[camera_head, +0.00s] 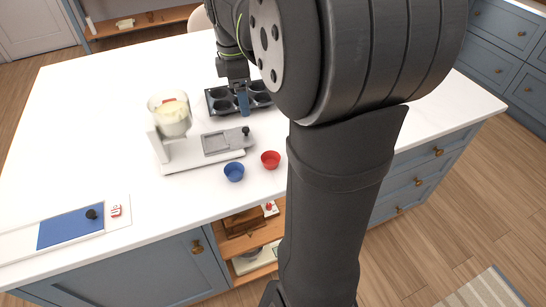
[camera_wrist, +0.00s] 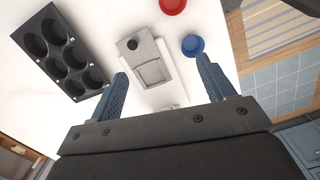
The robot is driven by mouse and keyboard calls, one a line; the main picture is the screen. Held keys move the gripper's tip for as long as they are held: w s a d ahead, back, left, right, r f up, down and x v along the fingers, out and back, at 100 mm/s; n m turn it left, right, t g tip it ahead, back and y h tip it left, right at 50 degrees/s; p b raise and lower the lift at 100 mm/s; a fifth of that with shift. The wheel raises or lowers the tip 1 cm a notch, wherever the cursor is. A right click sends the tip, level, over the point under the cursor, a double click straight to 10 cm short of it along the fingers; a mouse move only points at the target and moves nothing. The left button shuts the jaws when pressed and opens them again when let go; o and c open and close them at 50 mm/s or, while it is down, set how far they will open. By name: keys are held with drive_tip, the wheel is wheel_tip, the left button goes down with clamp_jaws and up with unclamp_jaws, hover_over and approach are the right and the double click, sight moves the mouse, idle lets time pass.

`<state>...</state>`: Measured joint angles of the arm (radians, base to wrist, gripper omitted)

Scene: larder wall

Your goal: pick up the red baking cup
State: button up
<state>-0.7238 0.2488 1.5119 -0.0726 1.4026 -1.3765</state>
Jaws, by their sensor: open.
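The red baking cup (camera_head: 270,159) stands upright on the white counter, right of the blue baking cup (camera_head: 234,172). In the wrist view the red cup (camera_wrist: 172,5) is cut by the top edge, with the blue cup (camera_wrist: 193,45) below and right of it. My gripper (camera_head: 243,102) is above the counter by the dark muffin tin, beyond the cups. In the wrist view my gripper (camera_wrist: 162,68) has its blue fingers wide apart with nothing held between them. The red cup lies ahead of the fingertips, apart from them.
The muffin tin (camera_wrist: 63,50) is at left there. A blue-and-white board (camera_head: 68,229) lies at the counter's left front.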

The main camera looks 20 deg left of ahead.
drive_tip(key=s+d+f+m, duration=0.1)
drive_tip(key=s+d+m, duration=0.1)
drive_tip(key=d, duration=0.3)
drive_tip(key=shift+h, duration=0.3)
drive_tip(key=f, duration=0.3)
drive_tip(key=d+f, duration=0.1)
drive_tip(key=f, duration=0.3)
drive_tip(key=w+f, duration=0.1)
drive_tip(key=f, duration=0.3)
drive_tip(key=shift+d+f, duration=0.1)
drive_tip(key=shift+d, duration=0.05)
drive_tip(key=shift+w+d+f, duration=0.1)
drive_tip(key=shift+f, duration=0.9)
drive_tip(key=shift+w+d+f, duration=0.1)
drive_tip(key=shift+d+f, duration=0.05)
drive_tip(key=shift+f, duration=0.8)
drive_tip(key=shift+w+d+f, duration=0.1)
drive_tip(key=shift+f, duration=0.9)
drive_tip(key=shift+c, duration=0.4)
drive_tip(key=c, duration=0.9)
